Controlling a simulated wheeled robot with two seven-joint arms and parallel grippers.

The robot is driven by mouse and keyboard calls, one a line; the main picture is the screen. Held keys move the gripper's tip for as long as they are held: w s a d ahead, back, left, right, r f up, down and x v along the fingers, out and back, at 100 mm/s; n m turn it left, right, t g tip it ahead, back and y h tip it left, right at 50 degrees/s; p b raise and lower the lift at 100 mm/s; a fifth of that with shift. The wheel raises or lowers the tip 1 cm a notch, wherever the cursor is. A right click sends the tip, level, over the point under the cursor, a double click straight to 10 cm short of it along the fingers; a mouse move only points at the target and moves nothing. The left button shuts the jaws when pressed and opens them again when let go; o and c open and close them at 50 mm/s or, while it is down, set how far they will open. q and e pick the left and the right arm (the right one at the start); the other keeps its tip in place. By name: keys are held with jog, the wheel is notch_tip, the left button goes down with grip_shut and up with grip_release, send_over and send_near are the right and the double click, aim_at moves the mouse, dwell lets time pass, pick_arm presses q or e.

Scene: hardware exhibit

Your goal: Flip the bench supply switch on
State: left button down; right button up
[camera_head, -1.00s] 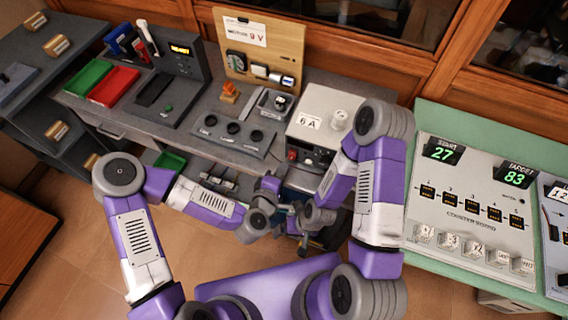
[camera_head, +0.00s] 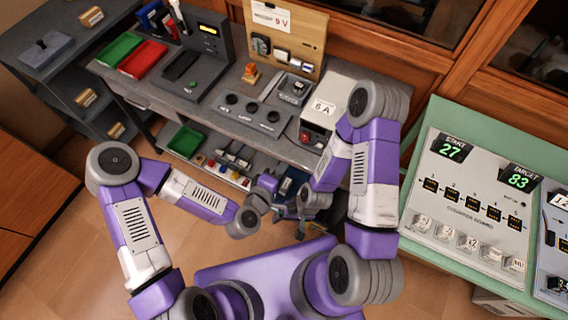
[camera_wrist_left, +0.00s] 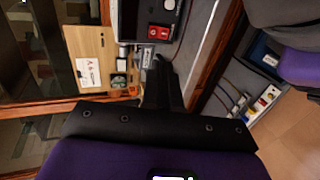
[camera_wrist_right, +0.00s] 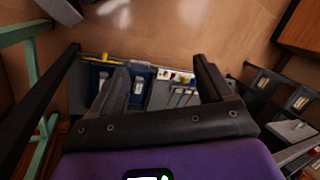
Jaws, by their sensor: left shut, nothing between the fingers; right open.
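The bench supply, a pale box labelled "6 A" (camera_head: 345,90), stands at the right end of the grey workbench. A red part (camera_head: 304,137) shows low on its front; my right arm hides much of that face, and I cannot tell the switch's position. My left gripper (camera_head: 267,184) is low in front of the bench, apart from the supply. In the left wrist view its fingers (camera_wrist_left: 161,68) are together and empty. My right gripper (camera_head: 291,212) is beside it, lower. In the right wrist view its fingers (camera_wrist_right: 161,70) are apart with nothing between them.
A wooden board with a "9 V" sheet (camera_head: 271,16) stands behind the bench. A counter board (camera_head: 468,195) sits on the green table at right. A lower shelf holds a green tray (camera_head: 186,141) and small parts.

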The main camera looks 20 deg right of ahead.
jog(key=c, duration=0.9)
grip_shut()
pick_arm(q)
jog(key=s+a+f+m+g+y, duration=0.2)
jog(key=s+a+f+m+g, duration=0.1)
jog(key=a+f, duration=0.6)
jog(key=s+a+f+m+g+y, duration=0.3)
jog(key=s+a+f+g, duration=0.3)
jog(key=a+f, duration=0.3)
jog(key=shift+s+a+m+g, duration=0.25)
jog(key=shift+a+m+g, duration=0.05)
jog(key=shift+a, duration=0.6)
jog(key=shift+d, duration=0.15)
pick_arm(e)
jog(key=shift+d, duration=0.1)
